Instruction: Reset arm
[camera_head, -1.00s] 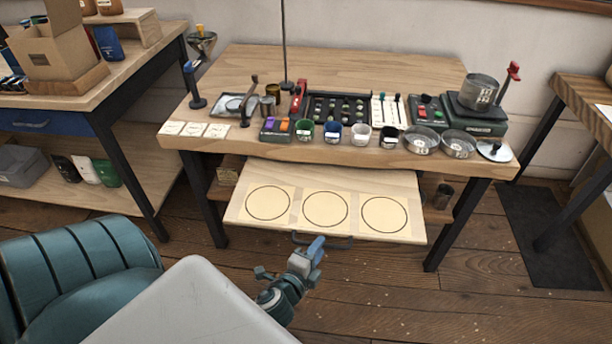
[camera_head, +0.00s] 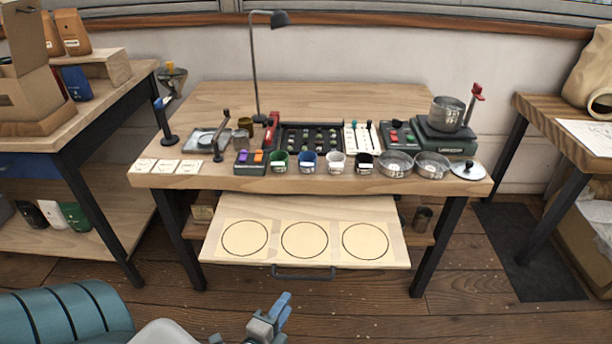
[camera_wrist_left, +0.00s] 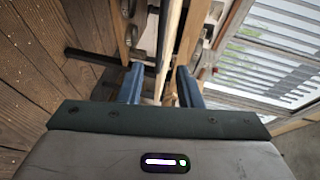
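My left gripper (camera_head: 281,310) shows at the bottom middle of the head view, with blue fingers, in front of the pulled-out drawer's handle. In the left wrist view the two blue fingers (camera_wrist_left: 160,86) stand apart with nothing held between them. Both of my gripper's fingers are clear of the table in the head view. My right gripper is not in view.
A wooden workbench (camera_head: 300,95) holds several cups, pans and controls. Its drawer board (camera_head: 218,252) with three circles is pulled out, with a dark handle (camera_head: 303,273). Side tables stand left (camera_head: 115,105) and right (camera_head: 540,115). Open wooden floor (camera_head: 380,315) lies in front.

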